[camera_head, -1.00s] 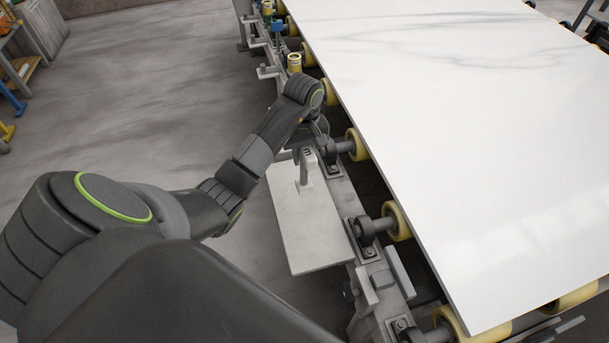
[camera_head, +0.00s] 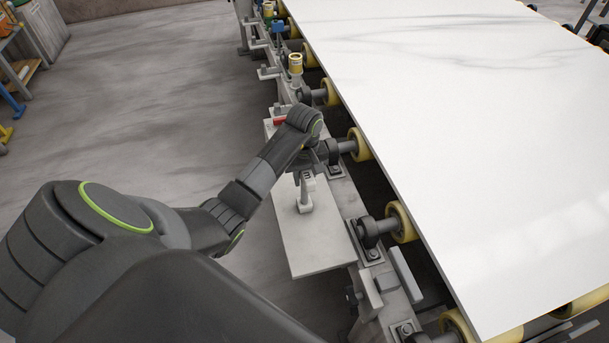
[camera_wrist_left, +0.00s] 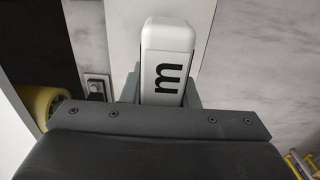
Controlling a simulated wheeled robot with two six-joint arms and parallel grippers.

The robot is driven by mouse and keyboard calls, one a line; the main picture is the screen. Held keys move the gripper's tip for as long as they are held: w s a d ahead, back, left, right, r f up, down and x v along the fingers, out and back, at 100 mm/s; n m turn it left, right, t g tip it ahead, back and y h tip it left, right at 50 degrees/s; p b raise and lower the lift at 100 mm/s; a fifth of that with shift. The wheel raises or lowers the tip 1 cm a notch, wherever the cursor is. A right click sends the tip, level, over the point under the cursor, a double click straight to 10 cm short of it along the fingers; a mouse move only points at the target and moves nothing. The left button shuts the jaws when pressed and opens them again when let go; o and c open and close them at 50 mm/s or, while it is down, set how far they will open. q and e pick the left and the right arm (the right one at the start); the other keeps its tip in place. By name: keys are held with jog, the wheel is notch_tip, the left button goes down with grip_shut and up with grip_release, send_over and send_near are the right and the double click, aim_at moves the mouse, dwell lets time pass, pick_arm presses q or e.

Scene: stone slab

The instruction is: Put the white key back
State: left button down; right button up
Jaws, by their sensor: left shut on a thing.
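The white key (camera_wrist_left: 166,62) has a black "m" on its head and fills the middle of the left wrist view. My left gripper (camera_wrist_left: 163,92) is shut on it. In the head view the key's white head (camera_head: 308,182) shows just below my left wrist, with a grey shaft and a small foot under it. The key is upright over the narrow grey board (camera_head: 315,240) beside the conveyor. I cannot tell whether its foot touches the board. My left fingers are mostly hidden by the wrist in the head view. My right gripper is in neither view.
A large white stone slab (camera_head: 450,120) lies on yellow rollers (camera_head: 398,220) at the right. A red item (camera_head: 280,121) sits at the board's far end, just beyond my wrist. A yellow-topped canister (camera_head: 295,64) stands farther along the rail. Open floor (camera_head: 150,110) lies left.

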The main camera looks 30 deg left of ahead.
pick_arm(q)
jog(key=shift+f, duration=0.2)
jog(key=c, duration=1.1)
grip_release()
jog(key=shift+r, duration=0.1)
jog(key=shift+r, duration=0.15)
notch_tip(320, 180, up, 4)
jog(key=shift+w+r+b, duration=0.1)
jog(key=shift+b, duration=0.5)
notch_tip(320, 180, up, 6)
jog(key=p, duration=0.5)
jog(key=shift+p, duration=0.35)
jog(key=shift+r+p, duration=0.85)
